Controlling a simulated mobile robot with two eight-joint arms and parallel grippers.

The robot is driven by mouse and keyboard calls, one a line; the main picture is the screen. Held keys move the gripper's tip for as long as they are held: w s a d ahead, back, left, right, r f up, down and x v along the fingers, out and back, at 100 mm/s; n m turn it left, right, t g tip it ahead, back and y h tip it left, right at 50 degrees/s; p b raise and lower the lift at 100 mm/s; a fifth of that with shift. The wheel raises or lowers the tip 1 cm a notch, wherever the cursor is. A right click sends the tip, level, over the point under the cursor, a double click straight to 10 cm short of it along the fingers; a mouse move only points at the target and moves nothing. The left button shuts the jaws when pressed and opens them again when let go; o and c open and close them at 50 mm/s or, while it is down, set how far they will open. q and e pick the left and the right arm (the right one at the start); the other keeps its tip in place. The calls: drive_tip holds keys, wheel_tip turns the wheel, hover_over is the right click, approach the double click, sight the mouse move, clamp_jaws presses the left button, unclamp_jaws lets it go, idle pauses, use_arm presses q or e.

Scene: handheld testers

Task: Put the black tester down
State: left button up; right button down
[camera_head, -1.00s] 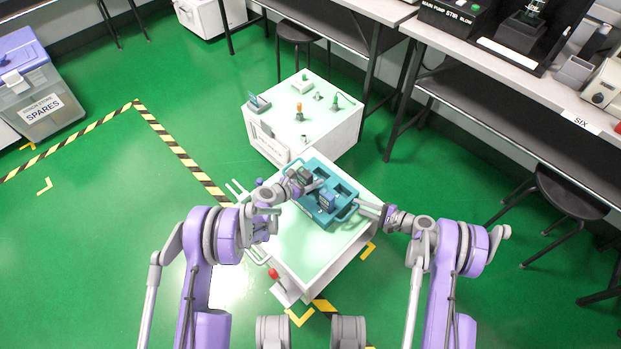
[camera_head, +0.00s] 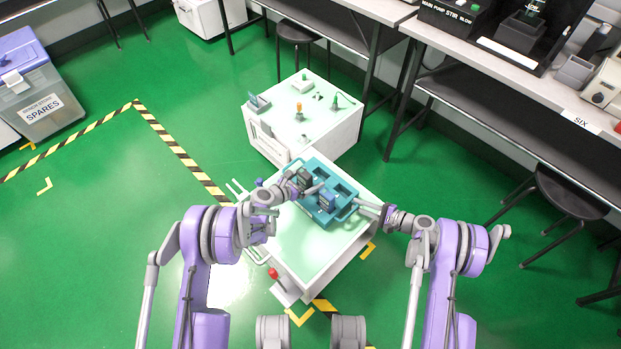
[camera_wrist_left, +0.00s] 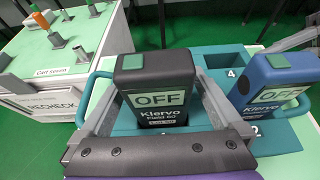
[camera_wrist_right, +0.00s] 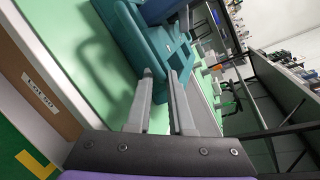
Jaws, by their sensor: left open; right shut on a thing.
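The black tester (camera_head: 305,178) stands upright in a compartment of the teal tray (camera_head: 343,191). In the left wrist view the black tester (camera_wrist_left: 155,84) faces me with "OFF" on its screen. My left gripper (camera_head: 301,186) is open, its fingers on either side of the tester with gaps showing; the tester's lower end is hidden in the tray. A blue tester (camera_head: 327,201), also reading "OFF", stands in another compartment. My right gripper (camera_head: 360,204) is shut at the tray's right side, apparently on the tray's handle.
The tray is on a pale green-topped cart (camera_head: 296,250). A second white cabinet (camera_head: 322,118) behind holds small fixtures and another device. Benches line the right, with a stool (camera_head: 560,197) beneath. A spares bin (camera_head: 40,90) stands at far left; the floor between is clear.

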use_arm(q)
drive_tip(key=v, duration=1.1)
drive_tip(key=s+a+r+m+g+y, duration=0.1)
drive_tip(key=s+r+m+g+y, duration=0.25)
drive_tip(key=s+r+m, duration=1.05)
drive_tip(key=s+a+r+m+y, duration=0.1)
drive_tip(key=s+a+m+y, duration=0.1)
drive_tip(key=s, duration=0.4)
drive_tip(key=s+a+r+m+g+y, duration=0.1)
drive_tip(key=s+a+r+m+y, duration=0.1)
drive_tip(key=s+m, duration=0.4)
drive_tip(key=s+a+r+m+y, duration=0.1)
drive_tip(key=s+a+m, duration=0.3)
drive_tip(key=s, duration=0.4)
drive_tip(key=shift+s+a+r+m+g+y, duration=0.25)
drive_tip(key=shift+a+m+g+y, duration=0.15)
drive_tip(key=shift+m, duration=0.2)
use_arm(e)
drive_tip(key=c, duration=0.7)
unclamp_jaws()
